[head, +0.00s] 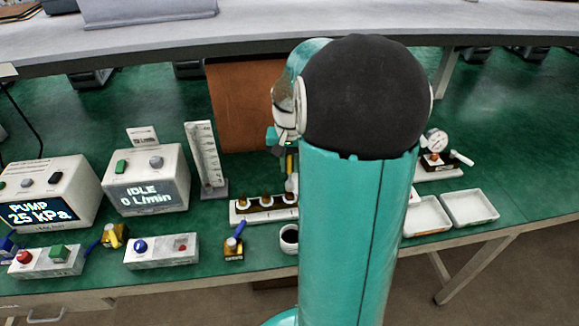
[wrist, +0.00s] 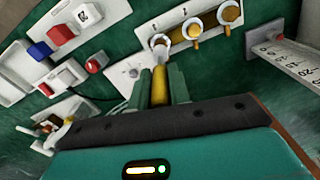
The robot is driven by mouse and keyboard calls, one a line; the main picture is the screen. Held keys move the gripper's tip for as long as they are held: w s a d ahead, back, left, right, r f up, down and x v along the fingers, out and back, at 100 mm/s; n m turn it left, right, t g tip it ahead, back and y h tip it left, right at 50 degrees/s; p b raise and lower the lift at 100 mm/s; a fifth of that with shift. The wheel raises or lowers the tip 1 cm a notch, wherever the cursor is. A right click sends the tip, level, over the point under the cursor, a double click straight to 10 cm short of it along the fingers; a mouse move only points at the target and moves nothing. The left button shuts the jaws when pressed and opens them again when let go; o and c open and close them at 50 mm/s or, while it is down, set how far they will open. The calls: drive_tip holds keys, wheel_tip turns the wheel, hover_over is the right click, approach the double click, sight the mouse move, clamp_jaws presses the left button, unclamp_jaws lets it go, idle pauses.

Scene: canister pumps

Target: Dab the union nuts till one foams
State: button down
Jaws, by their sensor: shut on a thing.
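My gripper (wrist: 160,88) is shut on a yellow-handled dabber (wrist: 159,82), which points away from the wrist. In the head view the dabber (head: 290,166) hangs down over the right end of a white manifold (head: 237,217) with several union nuts. In the wrist view the dabber's pale tip (wrist: 160,44) is at the nut at the near end of the row; I cannot tell whether they touch. The middle nut (wrist: 193,28) and far nut (wrist: 229,13) show as pale rings on brassy fittings. I can make out no clear foam. My arm hides part of the bench.
A cup of dark liquid (head: 289,238) stands in front of the manifold, close to my arm. A pump box (head: 48,195), an idle flow box (head: 146,182) and a scale stand (head: 206,160) are left. Two white trays (head: 418,229) (head: 480,221) and a gauge (head: 437,142) are right.

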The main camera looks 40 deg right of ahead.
drive_tip(key=shift+r, duration=2.1)
